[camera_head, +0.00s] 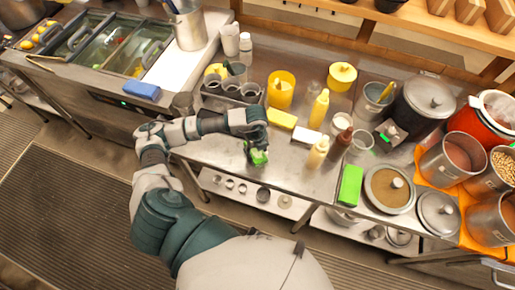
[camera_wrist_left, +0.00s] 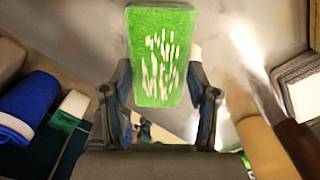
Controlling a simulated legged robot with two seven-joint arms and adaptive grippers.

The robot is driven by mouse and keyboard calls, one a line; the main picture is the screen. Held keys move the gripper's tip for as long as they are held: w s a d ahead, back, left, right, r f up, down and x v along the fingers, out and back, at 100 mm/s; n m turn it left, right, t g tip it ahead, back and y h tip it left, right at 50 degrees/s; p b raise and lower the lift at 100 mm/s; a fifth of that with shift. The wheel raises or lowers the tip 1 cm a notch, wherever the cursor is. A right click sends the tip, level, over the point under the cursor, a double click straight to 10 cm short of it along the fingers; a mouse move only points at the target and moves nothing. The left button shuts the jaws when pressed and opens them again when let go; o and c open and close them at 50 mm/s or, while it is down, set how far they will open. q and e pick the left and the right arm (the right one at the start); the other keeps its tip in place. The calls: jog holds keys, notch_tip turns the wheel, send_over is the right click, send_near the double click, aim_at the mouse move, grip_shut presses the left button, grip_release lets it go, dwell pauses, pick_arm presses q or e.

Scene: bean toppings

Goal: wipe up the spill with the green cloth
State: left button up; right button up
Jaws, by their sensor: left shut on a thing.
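My left gripper (camera_head: 256,148) reaches over the steel counter and is shut on a green cloth (camera_head: 259,157). In the wrist view the cloth (camera_wrist_left: 160,50) is a flat green rectangle with white marks, held between the two fingers. It is low over the counter's front part; I cannot tell whether it touches the surface. A second green block (camera_head: 350,185) lies at the counter's right part, apart from the gripper. I cannot make out the spill clearly; my gripper may hide it. My right gripper is not in view.
A cup rack (camera_head: 233,92) and yellow tub (camera_head: 281,90) stand behind.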

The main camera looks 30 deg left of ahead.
pick_arm(q)
jog(key=shift+d, duration=0.35)
jog(key=shift+w+d, duration=0.1)
jog(key=shift+w, duration=0.05)
jog(key=shift+w+d+f+b, duration=0.1)
jog(key=shift+w+d+b, duration=0.15)
jog(key=shift+w, duration=0.3)
jog(key=shift+w+d+b, duration=0.15)
jog(key=shift+w+d, duration=0.05)
jog(key=shift+w, duration=0.3)
jog(key=shift+w+d, duration=0.7)
jog(key=shift+w, duration=0.2)
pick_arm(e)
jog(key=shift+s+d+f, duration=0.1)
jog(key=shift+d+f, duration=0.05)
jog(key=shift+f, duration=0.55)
